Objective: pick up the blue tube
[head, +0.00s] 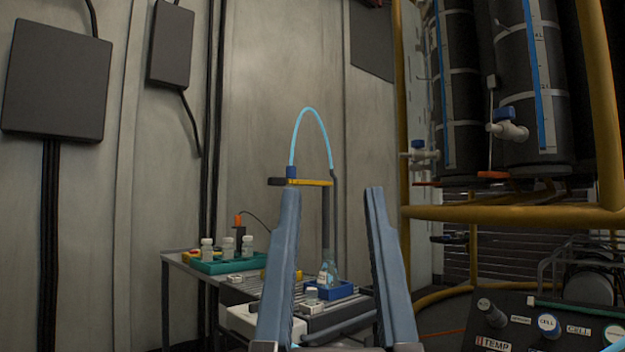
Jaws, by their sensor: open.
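A light blue tube (309,109) arches up in front of the grey wall panels. Its left end meets a dark blue fitting (291,171) on a yellow bar (316,183). Its right end comes down to the top of a thin dark tube or rod (334,180). My gripper (332,190) is open, with its two grey fingers pointing up and away and nothing between them. The tube appears beyond and above the fingertips, apart from them. The left finger covers part of the bench behind it.
A bench (182,263) holds a green tray (218,267) with several small bottles and a blue tray (338,291) with a clear flask. Yellow pipe framing (510,214) with dark tanks stands at right. A dark labelled panel (560,325) is at lower right.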

